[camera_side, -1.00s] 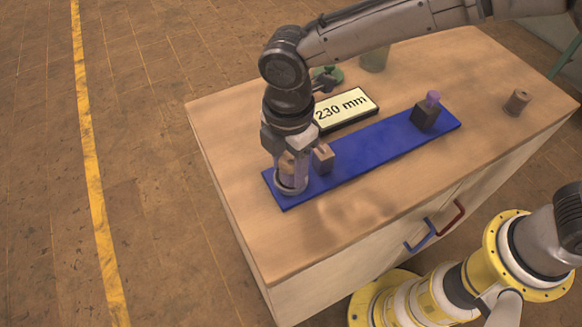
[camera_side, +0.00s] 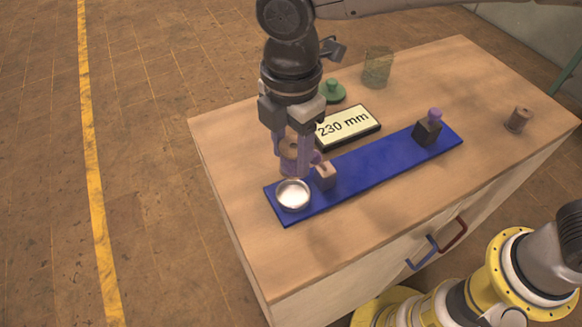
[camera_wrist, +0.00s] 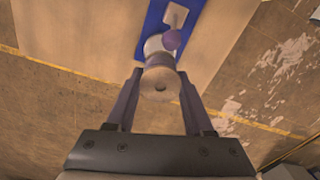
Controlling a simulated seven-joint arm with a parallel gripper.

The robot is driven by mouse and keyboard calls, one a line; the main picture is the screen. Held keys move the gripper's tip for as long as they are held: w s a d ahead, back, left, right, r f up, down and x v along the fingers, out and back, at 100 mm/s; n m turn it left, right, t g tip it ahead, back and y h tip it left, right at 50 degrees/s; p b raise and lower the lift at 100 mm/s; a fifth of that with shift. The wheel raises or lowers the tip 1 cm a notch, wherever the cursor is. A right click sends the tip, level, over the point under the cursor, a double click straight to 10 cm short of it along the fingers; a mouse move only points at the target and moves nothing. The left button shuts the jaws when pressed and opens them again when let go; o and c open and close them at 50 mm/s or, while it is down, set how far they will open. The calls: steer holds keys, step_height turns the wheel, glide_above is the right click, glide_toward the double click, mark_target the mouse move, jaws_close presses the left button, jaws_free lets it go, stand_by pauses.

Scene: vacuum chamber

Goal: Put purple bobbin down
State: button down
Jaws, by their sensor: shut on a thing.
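A dark block (camera_side: 427,132) with a purple knob stands at the board's right end. The front tabletop is clear.

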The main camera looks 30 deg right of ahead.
mark_target(289, 147)
step_height(289, 147, up, 10)
steer(key=shift+f, duration=0.2)
steer(key=shift+w+a, duration=0.1)
steer(key=shift+s+d+f+m, duration=0.3)
steer(key=shift+d+f, duration=0.2)
steer(key=shift+f, duration=0.15)
steer(key=shift+s+d+f+m, duration=0.25)
steer(key=shift+d+f, duration=0.2)
steer(key=shift+f, duration=0.15)
steer(key=s+d+f+m, duration=0.15)
steer(key=d+m, duration=0.25)
steer(key=d, duration=0.8)
steer(key=s+d+f+m, duration=0.15)
steer(key=d+m, duration=0.25)
steer(key=d, duration=0.8)
steer(key=s+d+f+m, duration=0.1)
steer(key=s+d+m, duration=0.8)
steer(key=s+d, duration=0.6)
steer(key=w+d+f, duration=0.2)
steer(key=w+f, duration=0.1)
steer(key=w+d+f, duration=0.2)
steer(key=w+f, duration=0.1)
steer(key=w, duration=0.1)
steer(key=w+d+f, duration=0.3)
steer(key=w, duration=0.1)
steer(key=shift+w+d+f, duration=0.25)
steer(key=shift+w+f, duration=0.15)
steer(key=shift+f, duration=1.6)
